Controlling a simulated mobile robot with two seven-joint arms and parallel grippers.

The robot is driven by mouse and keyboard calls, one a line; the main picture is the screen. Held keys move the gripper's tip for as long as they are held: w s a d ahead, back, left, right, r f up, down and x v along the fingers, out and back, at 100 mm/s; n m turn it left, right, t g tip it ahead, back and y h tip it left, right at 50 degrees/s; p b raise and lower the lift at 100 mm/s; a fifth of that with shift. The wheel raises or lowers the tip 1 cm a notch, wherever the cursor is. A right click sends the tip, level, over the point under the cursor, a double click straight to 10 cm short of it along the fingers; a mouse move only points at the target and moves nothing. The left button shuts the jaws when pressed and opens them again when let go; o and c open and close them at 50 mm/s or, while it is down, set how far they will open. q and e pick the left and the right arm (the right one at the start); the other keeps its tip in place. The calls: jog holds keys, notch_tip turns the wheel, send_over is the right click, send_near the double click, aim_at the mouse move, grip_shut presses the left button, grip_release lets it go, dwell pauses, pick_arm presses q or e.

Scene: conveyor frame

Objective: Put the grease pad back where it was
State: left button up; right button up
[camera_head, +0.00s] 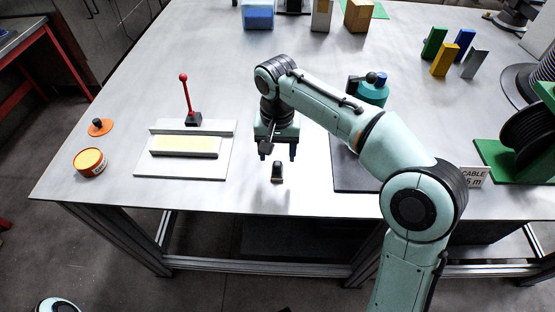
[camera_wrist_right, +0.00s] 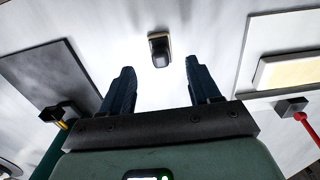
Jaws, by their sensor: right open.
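A small dark block with a tan edge (camera_head: 277,172), which looks like the grease pad, lies on the table near the front edge. In the right wrist view it (camera_wrist_right: 159,48) shows just beyond the fingertips, roughly centred between them. My right gripper (camera_head: 278,154) is open and empty, pointing down over the table just behind the block. Its two dark fingers (camera_wrist_right: 160,70) are apart, and I see no contact with the block. My left gripper is not in view.
An orange-yellow tin (camera_head: 90,162) and an orange disc with a black knob (camera_head: 99,127) stand farther left. A dark mat (camera_head: 350,178) lies right.

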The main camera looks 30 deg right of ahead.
aim_at(277, 165)
notch_tip(277, 165, up, 6)
jog(key=shift+f+p, duration=0.1)
jog(key=shift+p, duration=0.55)
